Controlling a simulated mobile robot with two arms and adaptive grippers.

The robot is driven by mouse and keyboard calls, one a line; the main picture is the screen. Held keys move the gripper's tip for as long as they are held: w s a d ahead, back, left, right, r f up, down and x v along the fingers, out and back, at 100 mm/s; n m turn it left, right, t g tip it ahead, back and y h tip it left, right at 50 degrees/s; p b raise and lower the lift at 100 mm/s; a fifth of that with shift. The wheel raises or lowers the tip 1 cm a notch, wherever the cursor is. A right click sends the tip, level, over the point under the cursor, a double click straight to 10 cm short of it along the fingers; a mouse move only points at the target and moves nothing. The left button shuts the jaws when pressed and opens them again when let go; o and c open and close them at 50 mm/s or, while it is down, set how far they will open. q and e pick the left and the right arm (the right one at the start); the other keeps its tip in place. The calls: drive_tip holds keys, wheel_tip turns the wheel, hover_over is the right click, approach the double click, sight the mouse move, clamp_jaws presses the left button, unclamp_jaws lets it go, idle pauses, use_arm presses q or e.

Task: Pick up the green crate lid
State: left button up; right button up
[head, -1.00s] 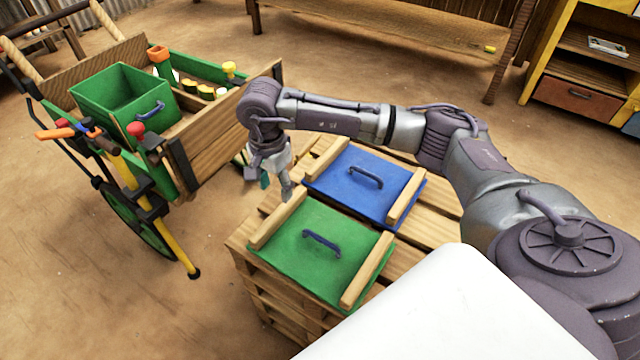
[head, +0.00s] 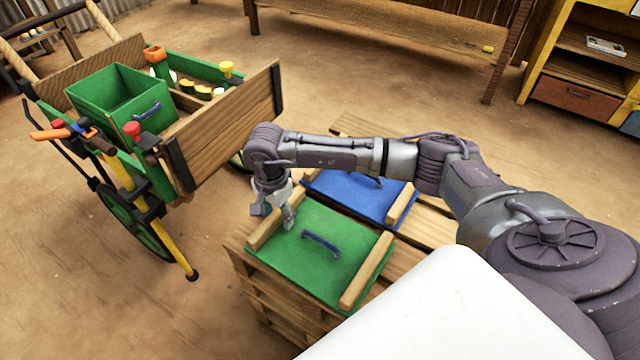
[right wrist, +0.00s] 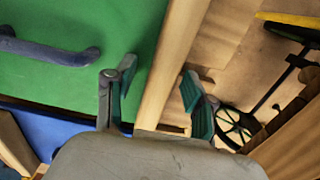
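The green crate lid (head: 310,262) lies flat on the wooden pallets, with a dark blue handle (head: 321,243) in its middle and a wooden batten along each side. My right gripper (head: 276,218) is above the lid's far left corner, beside the left batten. In the right wrist view my right gripper (right wrist: 160,90) is open and empty, its teal-padded fingers apart with the batten (right wrist: 172,75) showing between them. The green lid (right wrist: 75,80) and its handle (right wrist: 50,50) show left of the fingers there. My left gripper is not in view.
A blue lid (head: 355,198) lies just behind the green one, partly hidden by my right arm. A cart (head: 225,125) with a green crate (head: 120,100) stands at the left. A bench (head: 390,35) and a yellow shelf (head: 535,75) are at the back.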

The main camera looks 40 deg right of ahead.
clamp_jaws()
